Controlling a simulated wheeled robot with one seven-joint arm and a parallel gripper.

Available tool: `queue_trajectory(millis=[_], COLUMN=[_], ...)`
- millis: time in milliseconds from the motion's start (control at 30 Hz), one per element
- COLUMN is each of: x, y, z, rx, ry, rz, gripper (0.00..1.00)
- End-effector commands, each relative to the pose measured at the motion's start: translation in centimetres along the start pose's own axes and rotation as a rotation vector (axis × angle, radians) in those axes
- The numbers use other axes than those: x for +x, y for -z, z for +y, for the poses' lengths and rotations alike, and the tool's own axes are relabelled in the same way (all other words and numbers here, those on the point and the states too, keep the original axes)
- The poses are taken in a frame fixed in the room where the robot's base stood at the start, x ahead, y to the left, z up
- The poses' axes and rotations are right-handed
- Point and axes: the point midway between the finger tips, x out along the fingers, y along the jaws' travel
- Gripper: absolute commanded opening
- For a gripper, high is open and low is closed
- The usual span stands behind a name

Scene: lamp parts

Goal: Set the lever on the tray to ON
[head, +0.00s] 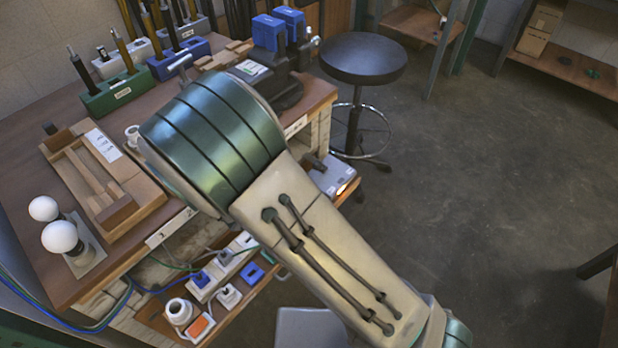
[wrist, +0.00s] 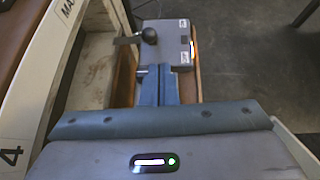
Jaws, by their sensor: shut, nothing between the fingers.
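In the wrist view the box (wrist: 167,48) lies just ahead of my fingers. Its lever has a dark round knob (wrist: 148,36) near the box's left side. Two small white labels are on its right part, too small to read. An orange light glows at its right edge. My gripper (wrist: 158,72) is shut and empty, its blue fingers at the near edge of the box; contact cannot be told. The head view does not show my gripper.
The wooden tray (head: 72,160), two white bulbs (head: 60,237) and tool racks (head: 115,95) stand on the bench. A black stool (head: 364,60) stands beyond the lever box. A lower shelf holds sockets and plugs (head: 215,280).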

Motion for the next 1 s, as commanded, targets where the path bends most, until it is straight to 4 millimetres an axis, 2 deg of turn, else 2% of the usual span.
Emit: queue_trajectory(millis=[33, 133, 433, 567, 667, 1000], x=[-0.1, -0.1, -0.2, 0.4, 1.7, 7.7], y=[0.7, 1.2, 1.2, 1.2, 1.3, 1.1], z=[0.6, 1.1, 1.1, 1.1, 1.1, 1.4], rx=[-0.036, -0.074, -0.078, -0.077, -0.077, -0.077], ry=[-0.02, -0.04, -0.043, -0.041, -0.04, -0.04], rz=[-0.012, -0.023, -0.024, -0.025, -0.025, -0.025], gripper=[0.0, 0.0, 0.0, 0.0, 0.0, 0.0])
